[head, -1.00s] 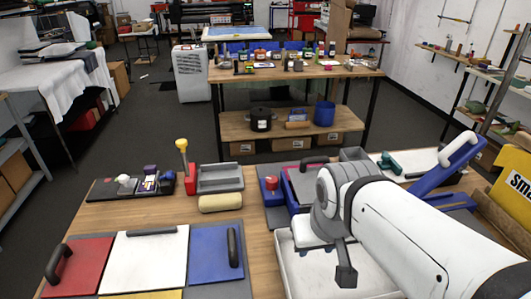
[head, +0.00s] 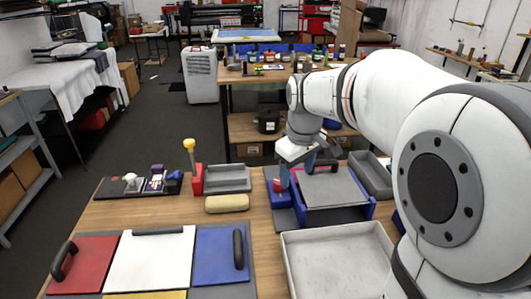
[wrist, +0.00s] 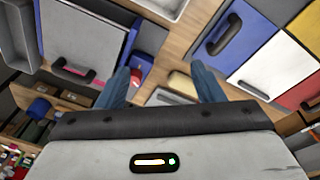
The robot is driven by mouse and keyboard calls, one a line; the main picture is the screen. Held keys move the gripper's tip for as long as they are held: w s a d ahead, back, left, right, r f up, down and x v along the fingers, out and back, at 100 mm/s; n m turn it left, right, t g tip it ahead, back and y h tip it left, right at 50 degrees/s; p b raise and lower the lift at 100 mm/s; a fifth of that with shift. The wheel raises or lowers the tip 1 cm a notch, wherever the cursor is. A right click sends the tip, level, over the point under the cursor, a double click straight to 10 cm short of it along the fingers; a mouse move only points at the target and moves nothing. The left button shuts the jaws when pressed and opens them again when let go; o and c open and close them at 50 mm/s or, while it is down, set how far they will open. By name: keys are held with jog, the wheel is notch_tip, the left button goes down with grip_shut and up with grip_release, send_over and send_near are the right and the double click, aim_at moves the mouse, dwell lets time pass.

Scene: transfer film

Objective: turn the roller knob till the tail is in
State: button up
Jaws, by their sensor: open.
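A grey-topped press (head: 335,190) with blue sides and a dark handle stands on the bench. A small red knob (head: 278,186) sits on a blue block at its left. In the wrist view the press's grey panel (wrist: 85,35) is upper left, and a pink strip (wrist: 92,80) shows by its handle. A red part (wrist: 136,76), probably the knob, is beside the left finger. My gripper (wrist: 160,68) is open, its blue-grey fingers apart with nothing between them. I cannot make out a film tail.
A white tray (head: 338,285) lies in front of the press. A tan roll (head: 227,203), a grey tray (head: 228,172) and a yellow-topped tool in a red stand (head: 194,170) are to the left. Red, white and blue panels (head: 220,253) lie front left. My arm hides the right side.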

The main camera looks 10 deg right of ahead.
jog(key=w+f+n+g, duration=0.1)
jog(key=w+f+n, duration=0.35)
jog(key=w, duration=0.75)
jog(key=n+g, duration=0.1)
jog(key=n, duration=0.2)
send_over(279, 181)
notch_tip(279, 181, down, 7)
jog(key=shift+f+b, duration=0.1)
jog(key=shift+b, duration=0.3)
jog(key=shift+w+f, duration=0.1)
jog(key=shift+f, duration=0.2)
notch_tip(279, 181, down, 8)
jog(key=shift+r+p, duration=0.25)
jog(key=shift+p, duration=0.4)
jog(key=shift+c, duration=0.3)
jog(key=c, duration=0.9)
